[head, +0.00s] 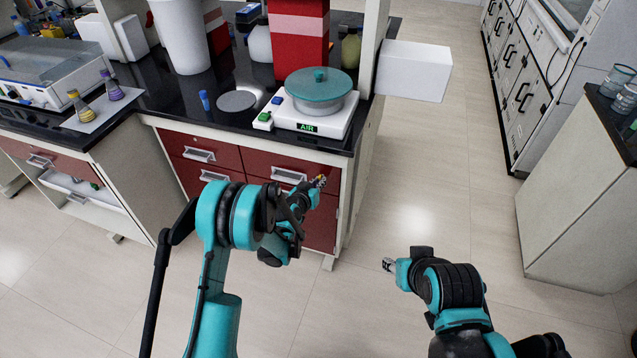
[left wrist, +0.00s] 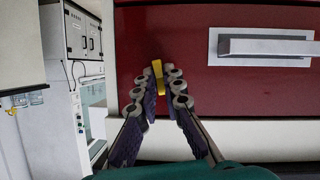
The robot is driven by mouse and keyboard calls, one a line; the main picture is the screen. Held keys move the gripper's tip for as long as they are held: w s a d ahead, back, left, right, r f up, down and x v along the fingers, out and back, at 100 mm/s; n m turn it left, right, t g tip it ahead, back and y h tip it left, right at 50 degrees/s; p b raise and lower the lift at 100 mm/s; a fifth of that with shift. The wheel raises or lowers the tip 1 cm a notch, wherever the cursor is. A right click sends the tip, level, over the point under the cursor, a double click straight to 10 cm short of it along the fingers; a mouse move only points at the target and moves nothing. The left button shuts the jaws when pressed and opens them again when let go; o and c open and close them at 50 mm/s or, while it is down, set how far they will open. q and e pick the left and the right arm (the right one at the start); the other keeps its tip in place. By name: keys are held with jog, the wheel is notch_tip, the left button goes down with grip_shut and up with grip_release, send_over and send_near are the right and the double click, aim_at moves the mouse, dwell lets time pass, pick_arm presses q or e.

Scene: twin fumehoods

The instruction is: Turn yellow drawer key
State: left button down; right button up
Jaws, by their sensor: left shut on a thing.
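The yellow key (left wrist: 157,70) stands out from the front of a red drawer (left wrist: 190,30), left of that drawer's silver handle (left wrist: 265,47). My left gripper (left wrist: 159,88) is shut on the key, with its fingertips on either side of it. In the head view, my left gripper (head: 316,186) reaches the right part of the red drawer front (head: 221,154), and a small yellow spot shows at its tips. My right gripper (head: 389,265) hangs over the floor, away from the cabinet; its fingers are too small to read.
On the black bench top (head: 180,95) stand a hotplate (head: 318,118) with a teal-lidded dish (head: 318,88) and two flasks (head: 82,108). A white box (head: 413,70) juts from the bench's right end. The floor (head: 430,190) between the benches is clear.

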pick_arm(q)
jog(key=shift+d+m+y, duration=0.1)
jog(key=shift+m+y, duration=0.5)
jog(key=shift+m, duration=0.1)
jog(key=c, duration=1.6)
grip_release()
jog(key=shift+c, duration=0.2)
jog(key=v, duration=0.7)
jog(key=shift+s, duration=0.3)
